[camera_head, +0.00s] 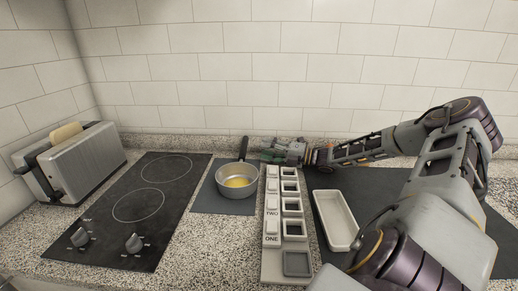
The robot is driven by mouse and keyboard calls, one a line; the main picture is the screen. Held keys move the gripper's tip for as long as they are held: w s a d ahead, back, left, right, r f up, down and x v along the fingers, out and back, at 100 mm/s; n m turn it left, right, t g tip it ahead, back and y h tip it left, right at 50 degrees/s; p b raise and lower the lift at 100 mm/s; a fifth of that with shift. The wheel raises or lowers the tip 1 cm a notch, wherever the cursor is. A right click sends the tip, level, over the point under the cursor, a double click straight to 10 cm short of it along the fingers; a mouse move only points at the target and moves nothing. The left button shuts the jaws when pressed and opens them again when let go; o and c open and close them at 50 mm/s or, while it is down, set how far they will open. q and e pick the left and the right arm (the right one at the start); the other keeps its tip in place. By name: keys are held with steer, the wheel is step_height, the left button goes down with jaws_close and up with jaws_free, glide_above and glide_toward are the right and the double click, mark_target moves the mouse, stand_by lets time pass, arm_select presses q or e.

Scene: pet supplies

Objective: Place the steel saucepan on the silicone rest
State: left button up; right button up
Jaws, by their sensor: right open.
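The steel saucepan (238,187) stands upright on a dark grey flat mat (208,202), which looks like the silicone rest. Its black handle (243,147) points to the back, and something yellow lies in its bowl. My right gripper (270,154) is open, just to the right of the handle and behind the pan. It appears apart from the handle, though its fingertips are small and hard to make out. My left gripper is not in view.
A black cooktop (155,210) with two knobs lies left of the mat, with a toaster (81,162) beyond it. A white panel (272,257) of labelled square compartments stands right of the pan. A white tray (321,213) lies on another dark mat (377,184).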

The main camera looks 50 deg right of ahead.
steer(key=shift+v, duration=1)
steer(key=shift+s, duration=0.15)
